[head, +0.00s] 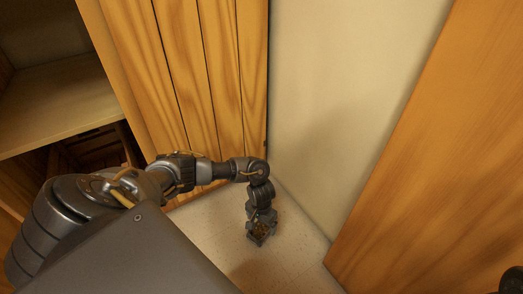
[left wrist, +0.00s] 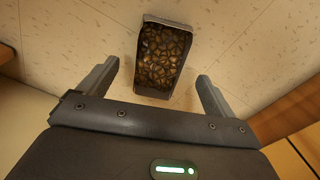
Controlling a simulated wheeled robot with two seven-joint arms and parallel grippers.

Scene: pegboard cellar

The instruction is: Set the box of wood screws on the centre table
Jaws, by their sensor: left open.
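The box of wood screws (left wrist: 160,58) is a small dark open-topped box full of brownish screws. It rests on the speckled floor in the left wrist view. In the head view only a bit of its brown contents (head: 262,230) shows at the end of my left arm. My left gripper (left wrist: 157,72) is open, its fingers to either side of the box's near part, with a gap on both sides. In the head view my left gripper (head: 259,234) points down at the floor. I cannot make out the centre table.
A wooden cabinet with a slatted side (head: 205,75) and an open shelf (head: 60,100) stands at the left. A pale wall (head: 345,100) is behind the gripper. A large wooden panel (head: 450,170) closes in on the right. Bare speckled floor (head: 290,265) lies between them.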

